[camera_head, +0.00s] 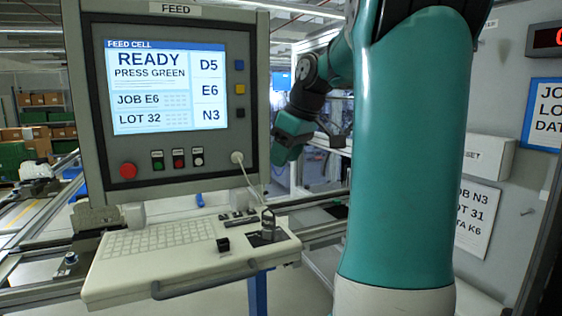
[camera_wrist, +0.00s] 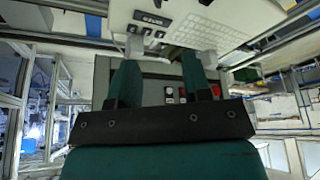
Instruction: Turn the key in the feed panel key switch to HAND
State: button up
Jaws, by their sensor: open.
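The feed panel (camera_head: 88,100) stands at the left in the head view, with a lit screen reading READY, PRESS GREEN. On the right of its keyboard shelf (camera_head: 190,262), a grey upright piece that looks like the key (camera_head: 268,220) stands on a dark plate. I cannot read its markings or tell which position it points to. My gripper (camera_wrist: 170,52) is open and empty in the wrist view, its two fingers apart, with the shelf and panel beyond, upside down. In the head view my wrist is right of the panel, above the shelf and apart from the key.
The panel carries a red knob (camera_head: 128,170) and small green, red and white buttons below the screen. A pale cable (camera_head: 247,172) hangs from its lower right. A grey handle (camera_head: 213,283) runs along the shelf's front.

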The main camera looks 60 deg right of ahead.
aim_at(268, 222)
jog(key=p+x, duration=0.2)
jog(key=x, duration=1.5)
jog(key=shift+d+f, duration=0.1)
jog(key=shift+f, duration=0.05)
grip_shut()
